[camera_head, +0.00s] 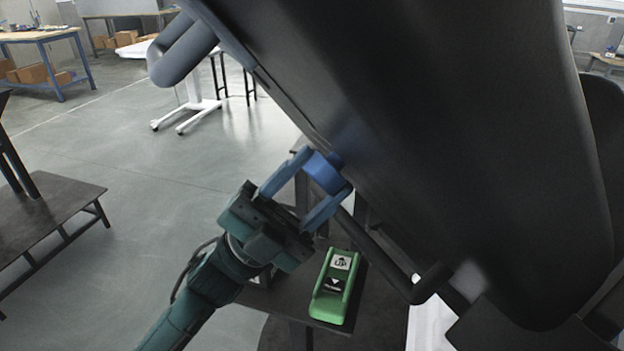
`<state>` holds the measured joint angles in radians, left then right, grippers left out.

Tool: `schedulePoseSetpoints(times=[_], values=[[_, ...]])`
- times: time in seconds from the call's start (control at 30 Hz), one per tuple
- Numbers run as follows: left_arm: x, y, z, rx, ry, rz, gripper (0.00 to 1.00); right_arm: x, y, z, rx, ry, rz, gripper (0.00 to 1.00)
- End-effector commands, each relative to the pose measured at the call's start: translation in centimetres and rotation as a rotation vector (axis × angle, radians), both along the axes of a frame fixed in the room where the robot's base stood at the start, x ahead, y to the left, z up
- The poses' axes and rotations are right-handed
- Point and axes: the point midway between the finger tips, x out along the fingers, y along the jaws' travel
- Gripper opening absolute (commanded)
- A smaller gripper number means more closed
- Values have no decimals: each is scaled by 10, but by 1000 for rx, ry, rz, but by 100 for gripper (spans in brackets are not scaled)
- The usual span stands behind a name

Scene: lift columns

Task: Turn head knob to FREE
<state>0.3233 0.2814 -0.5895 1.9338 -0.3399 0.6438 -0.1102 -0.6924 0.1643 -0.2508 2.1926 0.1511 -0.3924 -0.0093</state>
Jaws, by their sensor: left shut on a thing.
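A blue knob (323,172) sticks out from the side of a large black padded panel (430,130), near the middle of the head view. My left gripper (325,180) reaches up from the lower left and is shut on the knob, with one blue finger on each side of it. No FREE mark or other lettering by the knob can be read from here. My right gripper is not in the view.
A green handset (336,286) with arrow labels lies on a dark stand below my left gripper. A dark low table (45,215) stands at left. Grey floor between is clear.

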Motion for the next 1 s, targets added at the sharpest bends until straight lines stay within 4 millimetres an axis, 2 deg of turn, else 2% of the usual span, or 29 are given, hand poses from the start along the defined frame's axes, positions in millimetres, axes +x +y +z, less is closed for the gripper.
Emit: schedulePoseSetpoints(times=[0.67,0.7,0.93,1.0], values=[[0,0,0,-23,44,-37,22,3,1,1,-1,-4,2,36],[0,0,0,-23,44,-37,48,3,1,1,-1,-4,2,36],[0,0,0,-22,43,-35,66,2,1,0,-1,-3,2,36],[0,0,0,-22,42,-35,66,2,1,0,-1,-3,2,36]])
